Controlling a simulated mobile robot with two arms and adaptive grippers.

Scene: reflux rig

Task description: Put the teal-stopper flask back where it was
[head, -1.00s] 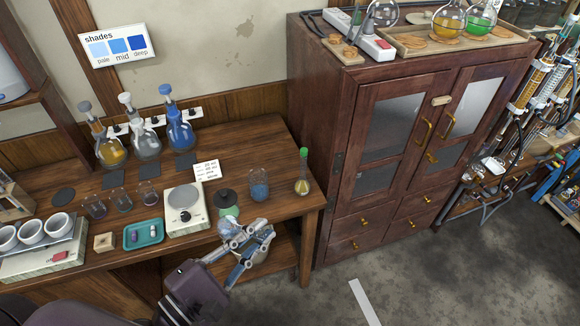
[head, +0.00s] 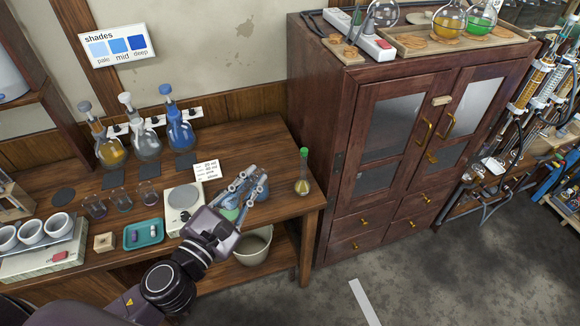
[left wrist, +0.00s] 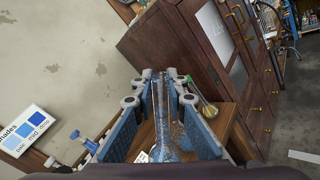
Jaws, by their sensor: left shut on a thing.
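My left gripper (head: 246,186) is over the right part of the bench, its fingers reaching toward the back right. It is shut on a clear glass vessel (left wrist: 161,95), seen between its finger pads in the left wrist view; its shape and any stopper are unclear. Blue speckled glass (left wrist: 174,146) shows at its lower end; I cannot tell whether that belongs to it or to a beaker behind. A small flask with a green stopper (head: 302,187) and yellowish contents stands upright near the bench's right end, apart from the gripper. I make out no clearly teal stopper. My right gripper is out of view.
Flasks with orange (head: 111,153), clear (head: 147,147) and blue (head: 181,134) contents stand at the back. Dark mats (head: 149,169) lie before them. A white scale (head: 183,197), a card (head: 206,171) and a teal tray (head: 143,234) are left of the gripper. A cabinet (head: 335,150) is at right.

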